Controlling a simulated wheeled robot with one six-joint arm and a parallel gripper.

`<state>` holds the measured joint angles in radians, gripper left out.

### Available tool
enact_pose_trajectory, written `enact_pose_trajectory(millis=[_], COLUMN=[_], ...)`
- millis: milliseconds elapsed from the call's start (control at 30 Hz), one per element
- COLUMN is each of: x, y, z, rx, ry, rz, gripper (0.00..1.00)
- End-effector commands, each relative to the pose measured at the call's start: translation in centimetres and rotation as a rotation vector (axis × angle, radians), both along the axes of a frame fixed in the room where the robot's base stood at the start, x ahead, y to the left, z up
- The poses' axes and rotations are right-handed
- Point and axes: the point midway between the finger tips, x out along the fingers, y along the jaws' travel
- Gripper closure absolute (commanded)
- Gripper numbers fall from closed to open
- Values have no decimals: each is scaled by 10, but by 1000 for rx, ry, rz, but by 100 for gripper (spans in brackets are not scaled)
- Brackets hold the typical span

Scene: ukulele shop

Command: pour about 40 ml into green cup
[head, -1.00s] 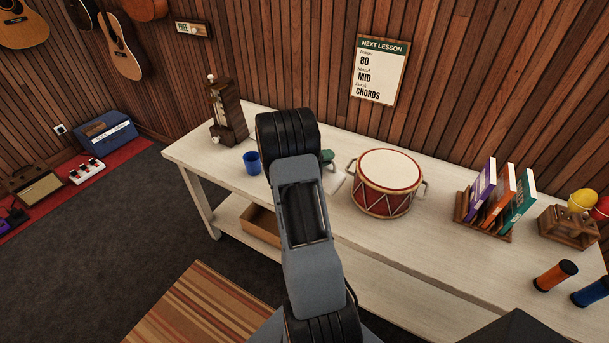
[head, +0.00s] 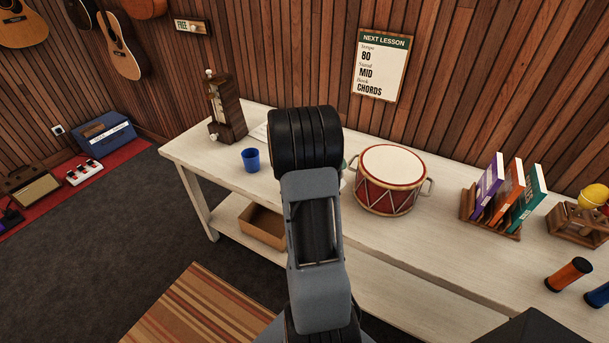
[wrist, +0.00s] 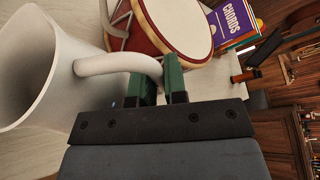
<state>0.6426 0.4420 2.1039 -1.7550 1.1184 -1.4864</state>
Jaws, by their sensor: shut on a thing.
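A white pitcher (wrist: 60,95) fills the left of the wrist view, its wide mouth facing the left of the picture. My gripper (wrist: 162,85), with green fingertips, is shut on the pitcher's handle. How far the pitcher tilts, and what is in it, I cannot tell. In the head view my arm hides the gripper and most or all of the pitcher. No green cup shows clearly; only a small green patch peeks out at my arm's right edge, and I cannot tell whether it is a cup or a fingertip.
A blue cup (head: 250,160) stands on the white table (head: 440,235), left of my arm. A metronome (head: 226,110) is behind it. A red drum (head: 389,182) stands close right of my arm. Books (head: 505,195), a wooden rack (head: 577,223) and shakers (head: 568,274) are farther right.

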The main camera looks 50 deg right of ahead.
Motion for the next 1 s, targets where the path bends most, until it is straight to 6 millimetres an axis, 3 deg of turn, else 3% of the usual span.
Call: enact_pose_trajectory(millis=[133, 1000], x=[-3, -4], y=[0, -1], z=[-9, -5], rx=[1, 3], ry=[-53, -84], rz=[-2, -2], gripper=[100, 100])
